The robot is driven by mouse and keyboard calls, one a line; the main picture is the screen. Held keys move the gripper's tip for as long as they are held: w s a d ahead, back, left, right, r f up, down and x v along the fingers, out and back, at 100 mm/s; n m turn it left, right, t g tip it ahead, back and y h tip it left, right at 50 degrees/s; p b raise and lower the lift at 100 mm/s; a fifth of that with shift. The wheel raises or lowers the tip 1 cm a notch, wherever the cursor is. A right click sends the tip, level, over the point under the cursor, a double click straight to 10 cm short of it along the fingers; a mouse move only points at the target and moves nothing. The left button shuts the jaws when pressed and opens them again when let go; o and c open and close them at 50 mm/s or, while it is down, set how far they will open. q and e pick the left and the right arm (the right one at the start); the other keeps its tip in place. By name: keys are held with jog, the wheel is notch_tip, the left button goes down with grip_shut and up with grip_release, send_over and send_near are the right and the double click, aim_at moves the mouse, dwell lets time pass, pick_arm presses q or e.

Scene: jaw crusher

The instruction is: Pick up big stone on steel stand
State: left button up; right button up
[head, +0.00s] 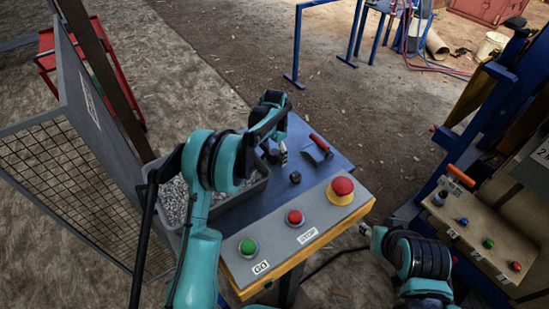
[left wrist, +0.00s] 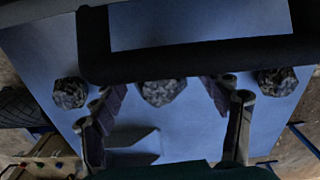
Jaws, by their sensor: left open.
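Several dark grey stones lie on the blue steel stand (head: 325,169). One stone (head: 295,177) shows in the head view, just below my left gripper (head: 283,153). In the left wrist view, the middle stone (left wrist: 163,92) looks the largest and lies between the spread fingers of my left gripper (left wrist: 168,112), with its top edge cut off by a dark bar. Another stone (left wrist: 70,92) lies to the left and one (left wrist: 278,81) to the right. My left gripper is open and empty. My right arm is at the lower right; its jaws are not clear.
A grey bin (head: 258,187) of gravel stands left of the stand's middle. A red-handled tool (head: 319,143) lies on the far right part of the stand. A button panel (head: 270,235) forms the front edge. A mesh guard (head: 80,180) stands at left.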

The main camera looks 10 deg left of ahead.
pick_arm(q)
jog(key=c, duration=1.6)
jog(key=shift+o, duration=0.2)
jog(key=shift+r, duration=0.1)
